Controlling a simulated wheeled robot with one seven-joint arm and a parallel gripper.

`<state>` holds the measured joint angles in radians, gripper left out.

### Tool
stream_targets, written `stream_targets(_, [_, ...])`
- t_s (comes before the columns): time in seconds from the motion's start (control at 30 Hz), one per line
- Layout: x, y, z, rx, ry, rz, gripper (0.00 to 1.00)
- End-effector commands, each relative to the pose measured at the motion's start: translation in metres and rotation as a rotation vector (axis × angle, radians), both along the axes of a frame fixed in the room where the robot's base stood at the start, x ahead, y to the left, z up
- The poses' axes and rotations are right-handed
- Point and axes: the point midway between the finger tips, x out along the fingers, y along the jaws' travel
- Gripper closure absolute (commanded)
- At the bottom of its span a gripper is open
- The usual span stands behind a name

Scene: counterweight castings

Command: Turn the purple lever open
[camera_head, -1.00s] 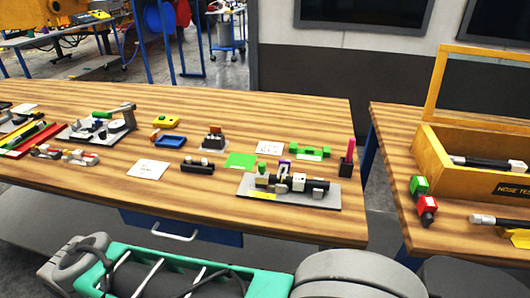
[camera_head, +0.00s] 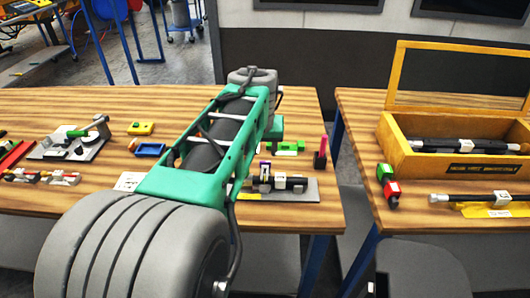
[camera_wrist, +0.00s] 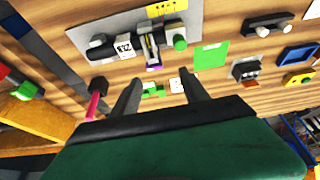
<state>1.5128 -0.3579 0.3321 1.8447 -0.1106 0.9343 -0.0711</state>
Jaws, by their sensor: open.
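The purple lever (camera_head: 265,166) stands on a fixture with a black cylinder and a labelled white block, on a grey plate (camera_head: 306,188). In the wrist view the lever's purple end (camera_wrist: 153,66) points toward my gripper, beside a pale metal bracket (camera_wrist: 149,44). A green knob (camera_wrist: 180,43) is right of it there. My gripper (camera_wrist: 159,76) is open and empty, its two dark fingers spread either side of the lever's line in the picture. The fingers appear apart from the lever; their height above it is unclear. In the head view my arm hides the fingers and part of the fixture.
Close by are a green card (camera_wrist: 211,55), a green block (camera_head: 289,147) and an upright pink rod in a black base (camera_head: 320,156). A wooden box (camera_head: 455,158) stands on the right-hand table, across a gap. Bare wood lies between the small parts.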

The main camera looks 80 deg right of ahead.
Motion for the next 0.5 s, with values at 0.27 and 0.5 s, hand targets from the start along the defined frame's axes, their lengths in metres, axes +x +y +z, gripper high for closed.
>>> stream_targets(0.27, [-0.008,-0.016,-0.031,0.004,0.000,-0.024,0.47])
stream_targets(0.5, [-0.005,-0.031,-0.066,0.000,0.000,-0.025,0.47])
